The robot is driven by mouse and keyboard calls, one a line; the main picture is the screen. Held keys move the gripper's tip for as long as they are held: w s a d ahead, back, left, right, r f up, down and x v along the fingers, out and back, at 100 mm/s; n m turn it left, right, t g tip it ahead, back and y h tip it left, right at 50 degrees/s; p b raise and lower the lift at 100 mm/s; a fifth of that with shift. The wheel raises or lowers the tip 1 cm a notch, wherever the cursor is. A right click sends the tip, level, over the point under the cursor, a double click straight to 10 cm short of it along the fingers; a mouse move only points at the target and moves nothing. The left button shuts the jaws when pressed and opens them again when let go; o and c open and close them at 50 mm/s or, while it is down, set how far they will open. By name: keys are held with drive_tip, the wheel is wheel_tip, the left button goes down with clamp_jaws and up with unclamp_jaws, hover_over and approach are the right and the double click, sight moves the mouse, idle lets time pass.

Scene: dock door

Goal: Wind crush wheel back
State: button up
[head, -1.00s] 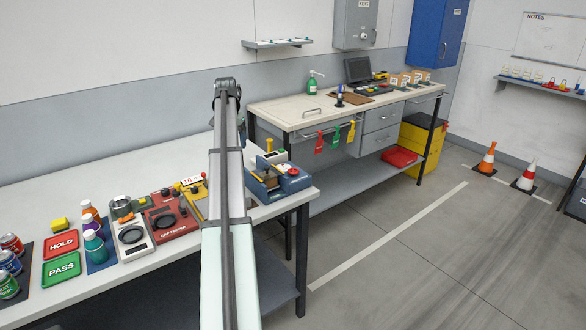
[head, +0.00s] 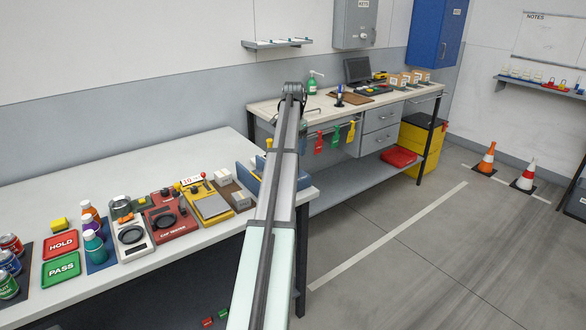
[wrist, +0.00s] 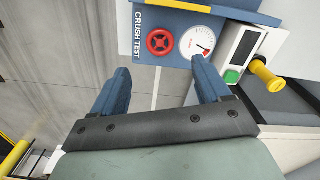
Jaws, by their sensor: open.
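In the wrist view a blue panel marked CRUSH TEST (wrist: 138,35) carries the red crush wheel (wrist: 160,42). A round white dial (wrist: 196,43) sits just right of the wheel, with a red mark at its lower right. My gripper (wrist: 160,78) is open and empty, its two blue fingers apart. The wheel shows beyond the fingertips, between them and apart from both. In the head view the blue crush tester (head: 246,175) stands at the bench's right end, mostly hidden by my arm. My gripper and the wheel are hidden there.
A green button (wrist: 232,77) and a yellow handle (wrist: 266,75) are right of the dial. The yellow-based device (head: 210,205) and red cap tester (head: 170,219) stand left of the crush tester. Floor is clear beyond the bench's right end.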

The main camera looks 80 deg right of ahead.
wheel_tip(320, 180, down, 9)
drive_tip(key=shift+f, duration=0.15)
idle(0.4)
drive_tip(key=c, duration=1)
drive_tip(key=shift+c, duration=0.2)
